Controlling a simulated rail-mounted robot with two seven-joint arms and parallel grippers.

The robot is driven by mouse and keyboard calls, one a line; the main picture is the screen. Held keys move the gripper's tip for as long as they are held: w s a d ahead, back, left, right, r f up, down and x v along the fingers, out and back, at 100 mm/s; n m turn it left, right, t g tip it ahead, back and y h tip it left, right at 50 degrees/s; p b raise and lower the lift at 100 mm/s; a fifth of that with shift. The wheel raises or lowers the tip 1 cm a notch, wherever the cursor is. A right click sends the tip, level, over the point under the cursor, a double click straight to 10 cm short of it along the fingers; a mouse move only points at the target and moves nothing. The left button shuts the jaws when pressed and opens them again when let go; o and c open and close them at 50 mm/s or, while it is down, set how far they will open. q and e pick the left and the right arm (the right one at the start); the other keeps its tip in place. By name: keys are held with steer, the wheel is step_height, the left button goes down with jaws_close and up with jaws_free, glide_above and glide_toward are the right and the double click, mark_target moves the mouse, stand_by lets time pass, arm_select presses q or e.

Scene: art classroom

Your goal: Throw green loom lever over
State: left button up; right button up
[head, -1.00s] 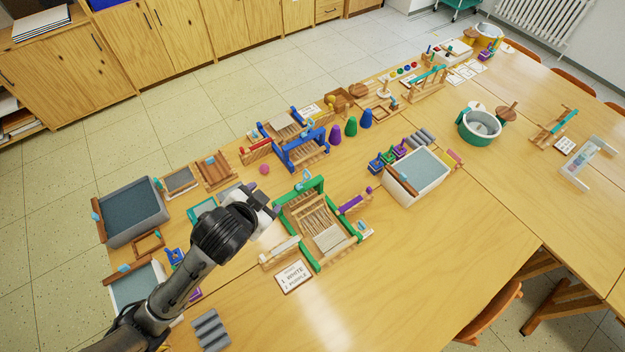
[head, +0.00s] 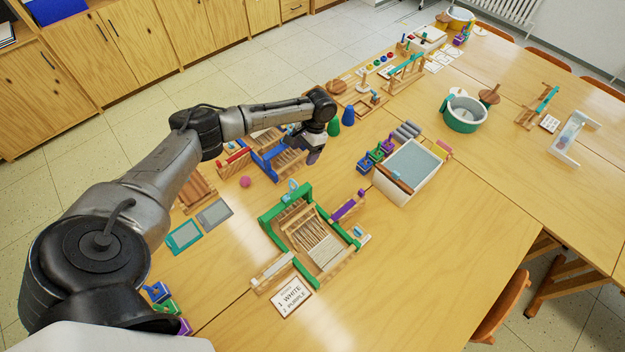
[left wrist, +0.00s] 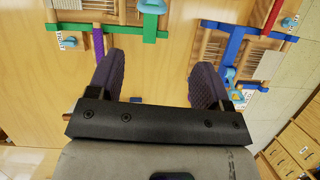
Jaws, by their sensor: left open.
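The green-framed loom (head: 268,222) stands on the table in the middle of the head view, with pale warp threads. A light blue lever-like piece (head: 292,187) rises at its back bar. In the left wrist view the green bar (left wrist: 120,30) and a light blue piece (left wrist: 152,6) on it show at the upper left. My left gripper (head: 314,156) hangs behind and to the right of the green loom, beside the blue loom. Its dark fingers (left wrist: 156,82) are apart with only table between them, touching nothing that I can see. My right gripper is not in view.
The blue loom (head: 263,164) stands close by, partly hidden by my left arm. Blue and green cones (head: 347,115) are behind the gripper. A purple-tipped shuttle (head: 348,204) and a card (head: 290,295) lie beside the green loom. A white tub (head: 408,196) stands right.

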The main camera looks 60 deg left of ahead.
mark_target(294, 181)
arm_select(q)
steer(key=shift+n+h, duration=0.3)
steer(key=shift+n, duration=0.1)
steer(key=x, duration=0.9)
steer(key=d+p+x, duration=0.1)
steer(key=x, duration=0.4)
steer(key=shift+s+r, duration=0.15)
steer(key=shift+s, duration=0.3)
